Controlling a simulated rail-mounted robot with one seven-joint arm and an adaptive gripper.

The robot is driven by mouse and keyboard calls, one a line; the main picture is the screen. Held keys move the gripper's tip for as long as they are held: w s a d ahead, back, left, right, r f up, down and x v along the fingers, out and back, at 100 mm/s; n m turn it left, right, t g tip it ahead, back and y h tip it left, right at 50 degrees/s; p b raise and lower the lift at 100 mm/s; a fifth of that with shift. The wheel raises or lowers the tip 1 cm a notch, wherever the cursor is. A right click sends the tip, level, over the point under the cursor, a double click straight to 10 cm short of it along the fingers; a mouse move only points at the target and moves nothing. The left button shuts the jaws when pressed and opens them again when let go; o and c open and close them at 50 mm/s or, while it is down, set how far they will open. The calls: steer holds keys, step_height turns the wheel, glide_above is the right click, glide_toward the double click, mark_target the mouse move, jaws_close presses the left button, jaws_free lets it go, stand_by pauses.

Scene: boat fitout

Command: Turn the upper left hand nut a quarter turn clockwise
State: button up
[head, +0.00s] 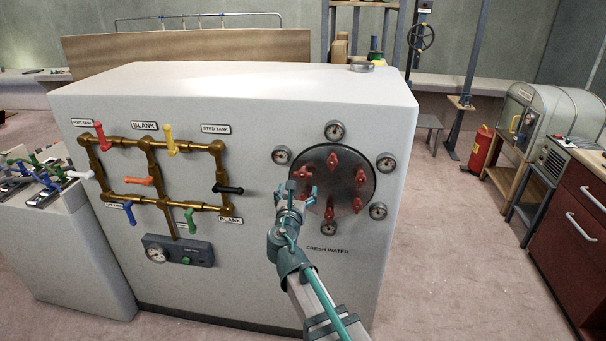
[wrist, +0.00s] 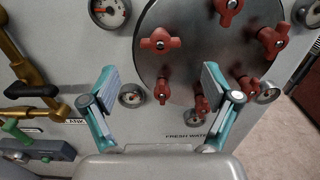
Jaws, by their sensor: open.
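Several red wing nuts sit in a ring on a round dark metal plate (head: 345,180) on the front of a large white cabinet. The upper left nut (head: 301,173) shows just above my gripper (head: 301,192). In the wrist view the same nut (wrist: 160,41) has its wings roughly level, and it appears above the gap between my open fingers (wrist: 158,78). The lower left nut (wrist: 161,90) appears between the fingers in that view; in the head view my gripper mostly hides it. My gripper is empty, and I cannot see it touching any nut.
Small dial gauges (head: 282,155) surround the plate. Left of it, brass pipes (head: 151,160) carry coloured valve handles, including a black one (head: 228,189) nearest the plate. A grey gauge panel (head: 178,251) sits below the pipes.

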mark_target(302, 175)
steer(key=w, duration=0.3)
steer(key=w+p, duration=0.1)
steer(key=w, duration=0.2)
steer(key=w+p, duration=0.1)
steer(key=w, duration=0.3)
steer(key=shift+d, duration=0.35)
steer(key=c, duration=1.2)
steer(key=shift+o, duration=0.2)
steer(key=shift+f+b, duration=0.1)
steer(key=shift+b, duration=0.2)
